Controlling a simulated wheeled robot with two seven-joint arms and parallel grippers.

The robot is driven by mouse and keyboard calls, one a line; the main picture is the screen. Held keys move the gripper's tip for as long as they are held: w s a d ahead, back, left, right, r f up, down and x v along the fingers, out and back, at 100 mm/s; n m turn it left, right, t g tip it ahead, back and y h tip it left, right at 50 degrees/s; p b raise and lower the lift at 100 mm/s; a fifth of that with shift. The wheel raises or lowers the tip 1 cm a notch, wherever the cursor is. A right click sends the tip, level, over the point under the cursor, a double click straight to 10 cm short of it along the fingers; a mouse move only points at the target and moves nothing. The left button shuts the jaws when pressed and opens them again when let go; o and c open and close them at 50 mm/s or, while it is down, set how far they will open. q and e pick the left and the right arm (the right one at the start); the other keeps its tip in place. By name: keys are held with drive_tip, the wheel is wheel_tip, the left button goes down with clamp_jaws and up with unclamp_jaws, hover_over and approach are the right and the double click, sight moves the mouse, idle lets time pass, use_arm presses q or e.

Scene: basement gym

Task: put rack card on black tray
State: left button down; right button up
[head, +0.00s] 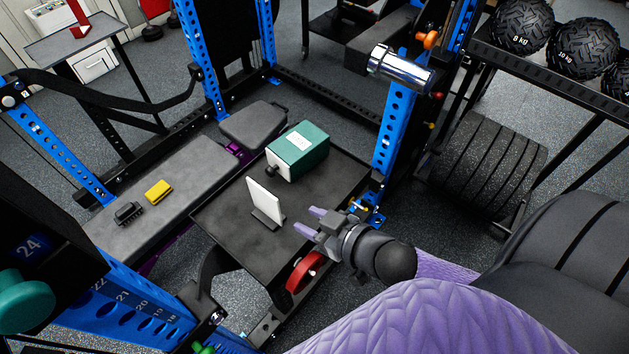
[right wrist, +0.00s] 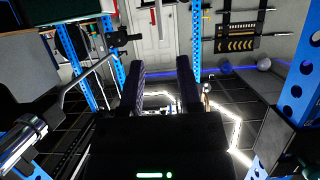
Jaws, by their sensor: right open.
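The rack card (head: 264,200) is a white upright panel on a small dark foot. It stands, leaning slightly, on the flat black tray (head: 228,222), left of my right gripper. My right gripper (head: 308,221) is open, with its purple fingertips over the tray's right side. A small gap separates them from the card, and nothing is between them. In the right wrist view the two fingers (right wrist: 162,72) are spread and empty, and I cannot make out the card there. My left gripper is not in view.
A green box (head: 298,150) sits behind the card on the tray. A grey bench (head: 170,185) at left holds a yellow block (head: 158,191) and a small black object (head: 128,213). A blue rack post (head: 392,130) rises at the tray's right corner.

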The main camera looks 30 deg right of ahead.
drive_tip(key=s+d+f+m+g+h, duration=0.1)
drive_tip(key=s+d+f+g+h, duration=0.15)
drive_tip(key=f, duration=0.55)
drive_tip(key=s+d+f+g+h, duration=0.2)
drive_tip(key=s+d+f, duration=0.15)
drive_tip(key=f, duration=0.45)
drive_tip(key=s+a+f+g, duration=0.1)
drive_tip(key=s+f+g, duration=0.2)
drive_tip(key=s+f, duration=0.3)
drive_tip(key=s+a+f+g, duration=0.2)
drive_tip(key=s+f+g, duration=0.2)
drive_tip(key=s, duration=1)
wheel_tip(320, 180, down, 2)
drive_tip(key=shift+a+f, duration=0.2)
drive_tip(key=shift+a, duration=0.1)
use_arm(q)
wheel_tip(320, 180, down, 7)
drive_tip(key=b, duration=0.6)
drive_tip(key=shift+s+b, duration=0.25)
drive_tip(key=shift+b, duration=0.15)
use_arm(e)
wheel_tip(320, 180, down, 7)
drive_tip(key=shift+s+r, duration=0.15)
drive_tip(key=shift+s, duration=0.15)
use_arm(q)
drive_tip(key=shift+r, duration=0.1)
use_arm(e)
drive_tip(key=shift+g, duration=0.25)
